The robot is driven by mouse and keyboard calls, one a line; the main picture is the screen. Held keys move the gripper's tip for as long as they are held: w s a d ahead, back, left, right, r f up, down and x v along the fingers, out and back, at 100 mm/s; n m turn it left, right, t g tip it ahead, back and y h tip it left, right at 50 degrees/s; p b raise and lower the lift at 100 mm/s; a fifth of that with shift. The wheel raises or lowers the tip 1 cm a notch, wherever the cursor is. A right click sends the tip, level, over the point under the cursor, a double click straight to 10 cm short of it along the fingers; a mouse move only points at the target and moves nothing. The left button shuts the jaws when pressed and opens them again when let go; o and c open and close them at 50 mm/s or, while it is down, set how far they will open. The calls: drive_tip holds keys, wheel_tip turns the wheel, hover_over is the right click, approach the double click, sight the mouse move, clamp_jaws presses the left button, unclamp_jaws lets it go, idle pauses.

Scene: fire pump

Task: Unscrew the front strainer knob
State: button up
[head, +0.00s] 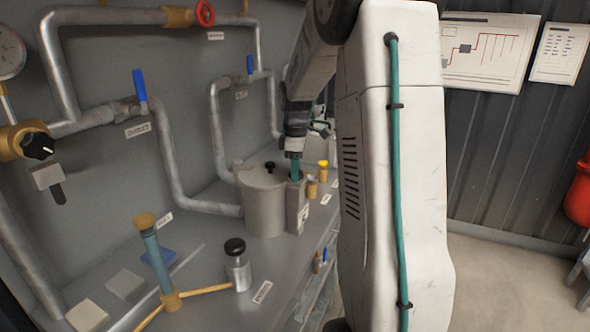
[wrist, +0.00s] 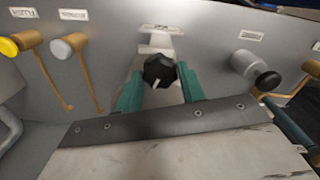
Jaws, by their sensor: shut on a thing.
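The black strainer knob (wrist: 159,71), ribbed with a white mark, sits between the teal fingers of my gripper (wrist: 160,90) in the wrist view. My gripper is shut on it. The grey strainer part (wrist: 160,45) lies behind the knob. In the head view my gripper (head: 295,170) points down over a grey block (head: 298,205) beside the round grey pot (head: 265,208). The held knob is hidden there. The pot's lid has its own small black knob (head: 270,167), apart from my fingers.
Two handles, one yellow-tipped (wrist: 9,46) and one grey-tipped (wrist: 62,48), stand left in the wrist view. Pipes with blue valve levers (head: 139,85) line the wall.

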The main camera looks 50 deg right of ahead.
drive_tip(key=shift+s+f, duration=0.1)
drive_tip(key=shift+s, duration=0.05)
drive_tip(key=o, duration=1)
drive_tip(key=shift+r, duration=0.25)
wheel_tip(320, 180, up, 7)
drive_tip(key=shift+r, duration=0.2)
